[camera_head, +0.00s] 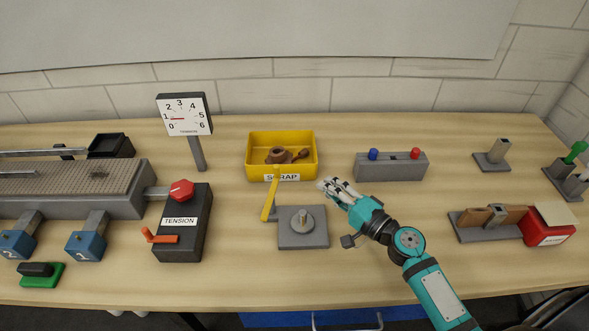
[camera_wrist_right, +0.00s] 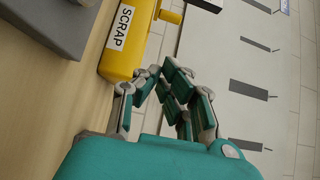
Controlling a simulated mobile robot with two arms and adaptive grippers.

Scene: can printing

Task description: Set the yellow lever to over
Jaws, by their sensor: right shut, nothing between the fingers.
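The yellow lever (camera_head: 269,198) is at the left edge of a grey base plate (camera_head: 291,242) with a short metal post, in the middle of the table. It slants up, its upper end in front of the yellow SCRAP bin (camera_head: 257,169). My right gripper (camera_head: 328,187) is right of the lever, apart from it, behind the base plate. Its fingers are shut and empty. In the right wrist view the gripper (camera_wrist_right: 160,75) points towards the SCRAP bin (camera_wrist_right: 118,64). A yellow piece there cannot be told for sure as the lever. My left gripper is not in view.
A black TENSION box (camera_head: 181,245) with a red knob and orange lever stands at left, near a dial gauge (camera_head: 184,115). A grey block (camera_head: 391,168) with blue and red buttons is right of my gripper.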

